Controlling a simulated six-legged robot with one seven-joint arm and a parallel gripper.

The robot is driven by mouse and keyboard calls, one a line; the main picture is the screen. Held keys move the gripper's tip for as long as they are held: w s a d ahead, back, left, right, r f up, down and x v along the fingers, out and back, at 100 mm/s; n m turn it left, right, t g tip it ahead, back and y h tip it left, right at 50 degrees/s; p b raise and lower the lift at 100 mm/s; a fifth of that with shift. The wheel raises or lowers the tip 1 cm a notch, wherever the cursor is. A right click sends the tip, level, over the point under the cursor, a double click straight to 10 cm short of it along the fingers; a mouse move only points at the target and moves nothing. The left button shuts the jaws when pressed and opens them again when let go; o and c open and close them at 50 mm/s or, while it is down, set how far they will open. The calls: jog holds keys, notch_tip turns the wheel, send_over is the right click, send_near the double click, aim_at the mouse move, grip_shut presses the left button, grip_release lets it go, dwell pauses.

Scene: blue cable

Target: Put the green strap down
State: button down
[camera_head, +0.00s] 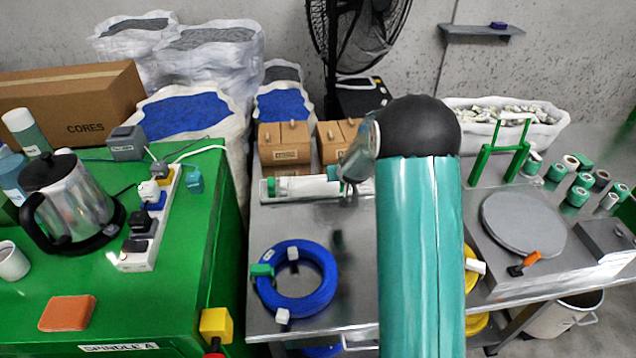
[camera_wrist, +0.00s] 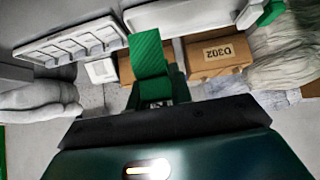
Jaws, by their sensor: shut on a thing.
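In the wrist view, the green strap (camera_wrist: 147,52), with a ribbed face, stands up from between the jaws of my gripper (camera_wrist: 158,88). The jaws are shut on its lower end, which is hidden.
A metal kettle (camera_head: 82,200) and a power strip (camera_head: 148,225) stand on the green bench at left. Cardboard boxes (camera_head: 284,149) and a white-and-green roll (camera_head: 305,187) sit at the table's back. A round grey plate (camera_head: 523,224) and green rolls are at right. Bare table shows around the coil.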

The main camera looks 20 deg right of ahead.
jog(key=w+d+f, duration=0.1)
jog(key=w+f, duration=0.2)
jog(key=w, duration=0.4)
send_over(332, 184)
jog(key=f, duration=0.5)
jog(key=shift+s+f, duration=0.4)
jog(key=shift+w+f, duration=0.3)
jog(key=shift+f, duration=1.55)
jog(key=shift+f, duration=0.1)
jog(key=c, duration=1.3)
grip_release()
jog(key=shift+o, duration=0.2)
